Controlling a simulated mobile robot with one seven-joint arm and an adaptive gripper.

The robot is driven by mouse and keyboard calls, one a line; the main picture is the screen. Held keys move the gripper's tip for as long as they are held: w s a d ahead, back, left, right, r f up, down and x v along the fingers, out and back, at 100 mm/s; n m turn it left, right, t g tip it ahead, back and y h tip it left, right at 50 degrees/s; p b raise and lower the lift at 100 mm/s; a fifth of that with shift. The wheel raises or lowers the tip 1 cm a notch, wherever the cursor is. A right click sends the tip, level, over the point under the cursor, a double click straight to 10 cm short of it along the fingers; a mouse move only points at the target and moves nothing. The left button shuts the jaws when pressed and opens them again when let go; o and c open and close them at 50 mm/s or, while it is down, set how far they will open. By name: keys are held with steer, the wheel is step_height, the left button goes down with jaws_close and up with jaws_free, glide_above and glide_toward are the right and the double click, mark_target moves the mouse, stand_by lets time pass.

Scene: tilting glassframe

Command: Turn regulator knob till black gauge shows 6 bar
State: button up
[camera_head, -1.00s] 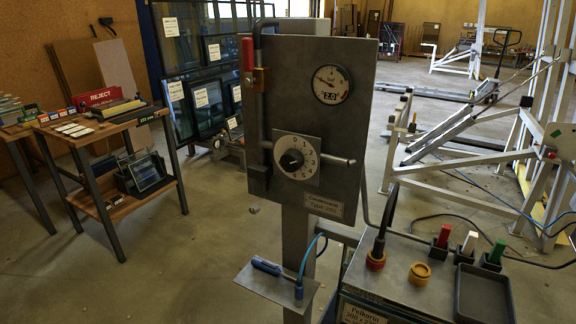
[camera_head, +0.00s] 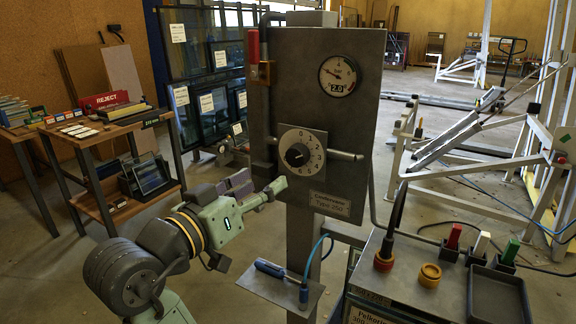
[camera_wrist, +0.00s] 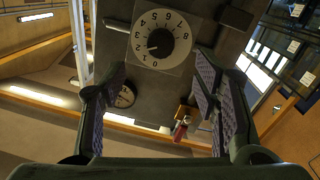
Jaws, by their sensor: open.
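The black regulator knob (camera_head: 297,154) sits on a square numbered plate (camera_head: 316,139) on the grey panel. In the wrist view the knob (camera_wrist: 160,43) appears upside down above the gap between my fingers, with its pale mark near the 2. The black-rimmed round gauge (camera_head: 338,76) is higher on the panel; its needle points up-left and its small display seems to read about 2.0. My gripper (camera_head: 262,187) is open and empty, low and left of the knob, apart from it. Its two fingers (camera_wrist: 160,97) show spread in the wrist view.
A red-handled valve (camera_head: 253,48) and pipe run along the panel's left edge; a pipe stub (camera_head: 345,155) juts right of the knob. Below are a small shelf (camera_head: 262,288) with a blue-handled tool and a grey cabinet (camera_head: 400,285). A wooden workbench (camera_head: 95,135) stands left.

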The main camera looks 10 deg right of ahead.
mark_target(294, 161)
steer(key=p+x, duration=0.2)
steer(key=x, duration=0.8)
steer(key=shift+w+d, duration=0.1)
steer(key=shift+w, duration=0.1)
steer(key=shift+c, duration=0.6)
steer(key=c, duration=1)
